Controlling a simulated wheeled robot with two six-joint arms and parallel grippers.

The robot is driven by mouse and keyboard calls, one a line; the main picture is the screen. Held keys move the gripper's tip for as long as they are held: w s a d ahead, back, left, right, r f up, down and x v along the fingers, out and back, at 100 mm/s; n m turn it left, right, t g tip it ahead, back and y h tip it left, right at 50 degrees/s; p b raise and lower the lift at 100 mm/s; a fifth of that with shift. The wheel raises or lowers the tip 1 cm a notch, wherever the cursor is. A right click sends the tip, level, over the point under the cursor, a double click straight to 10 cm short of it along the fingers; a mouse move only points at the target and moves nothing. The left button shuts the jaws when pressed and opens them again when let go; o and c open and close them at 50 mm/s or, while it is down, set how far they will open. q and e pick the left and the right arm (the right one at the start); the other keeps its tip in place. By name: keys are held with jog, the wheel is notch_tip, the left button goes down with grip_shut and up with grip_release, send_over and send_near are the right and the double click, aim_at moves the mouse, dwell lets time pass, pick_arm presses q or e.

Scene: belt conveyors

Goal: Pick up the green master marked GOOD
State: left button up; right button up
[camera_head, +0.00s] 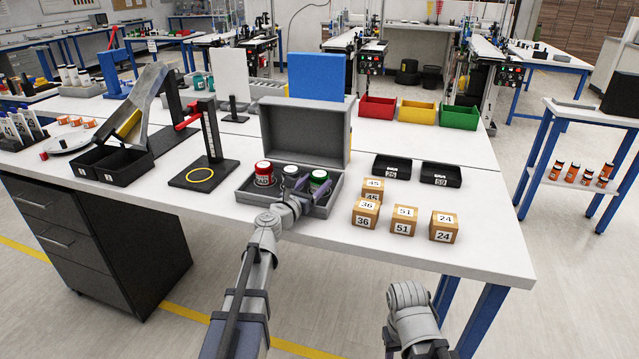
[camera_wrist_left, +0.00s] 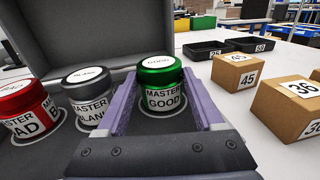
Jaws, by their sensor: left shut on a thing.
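The green master marked GOOD (camera_head: 319,177) is a jar with a green lid, standing upright at the right end of an open grey case (camera_head: 246,196). It also shows in the left wrist view (camera_wrist_left: 161,88), with its GOOD label facing the camera and a pale ring around its base. My left gripper (camera_wrist_left: 165,108) is shut on it, one purple finger on each side. In the head view the left gripper (camera_head: 303,192) reaches into the case from the front. Beside it are a grey-lidded master (camera_wrist_left: 90,92), its label partly hidden, and a red master (camera_wrist_left: 25,108).
The case lid (camera_head: 302,128) stands open behind the jars. Numbered cardboard boxes (camera_head: 403,222) and two black trays (camera_head: 441,174) are to the right. A black stand (camera_head: 205,172) is to the left. The table's front right is clear. My right arm shows low, without its fingers.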

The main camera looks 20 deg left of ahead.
pick_arm(q)
grip_shut()
dwell(0.3)
